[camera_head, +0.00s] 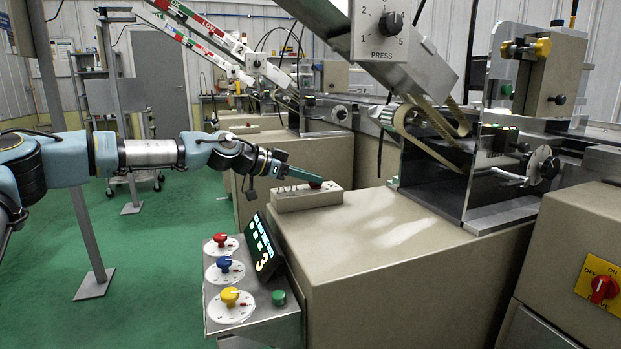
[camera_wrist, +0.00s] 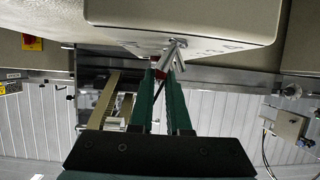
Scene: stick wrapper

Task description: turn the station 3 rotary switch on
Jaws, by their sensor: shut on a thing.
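My gripper (camera_head: 314,183) reaches right and its fingertips are at the right end of a low beige switch box (camera_head: 305,200) in the head view. Several small metal levers stand on the box's left part. In the wrist view my gripper (camera_wrist: 161,76) has its two long green fingers close together at a metal switch lever (camera_wrist: 168,56) under the beige box (camera_wrist: 180,20); red shows at the tips. It is shut on what looks like that lever, mostly hidden. A red rotary switch (camera_head: 604,289) on a yellow ON/OFF plate is at the right, away from my gripper.
A control panel (camera_head: 292,325) with red, blue and yellow knobs and a lit display showing 3 (camera_head: 262,250) stands in front. The beige cabinet (camera_head: 385,290) carries the switch box. Wrapper machinery (camera_head: 480,150) stands at the right. Green floor is open at the left.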

